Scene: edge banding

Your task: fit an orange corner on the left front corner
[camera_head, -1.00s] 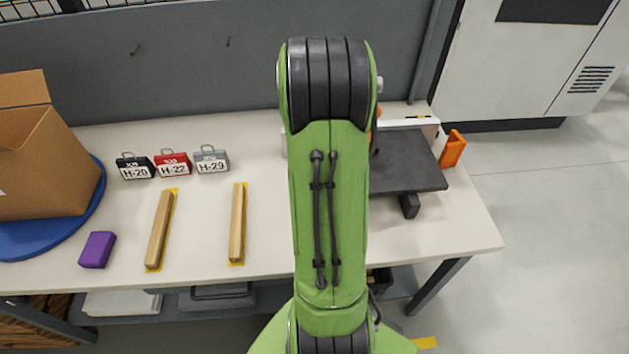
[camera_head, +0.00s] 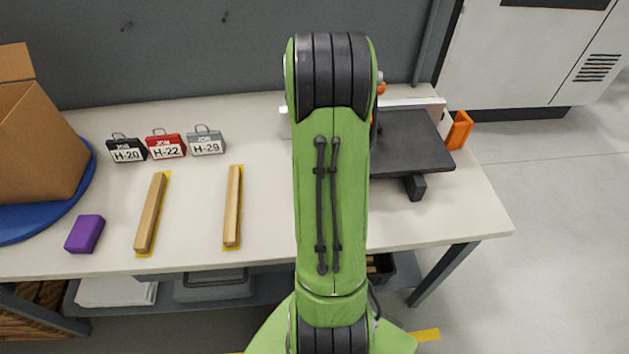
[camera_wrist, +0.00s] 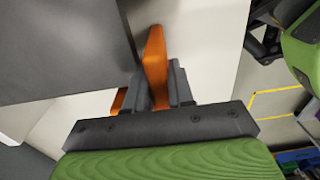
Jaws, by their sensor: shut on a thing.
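My gripper (camera_wrist: 160,88) is shut on an orange corner (camera_wrist: 154,52) in the wrist view. The orange corner stands out beyond the fingers, close beside the edge of the dark grey board (camera_wrist: 60,45). I cannot tell whether it touches the board. In the head view the board (camera_head: 418,140) lies raised on the table, its left part hidden behind my arm, which also hides my gripper. An orange piece (camera_head: 460,130) stands at the board's right back, and a bit of orange (camera_head: 381,88) shows beside my arm. Another orange piece (camera_wrist: 118,101) shows left of the fingers in the wrist view.
On the white table (camera_head: 270,240) are a black case (camera_head: 127,150), a red case (camera_head: 166,146), a grey case (camera_head: 206,142), two wooden strips (camera_head: 150,213) on yellow marks, a purple block (camera_head: 85,234) and a cardboard box (camera_head: 40,145) on a blue disc.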

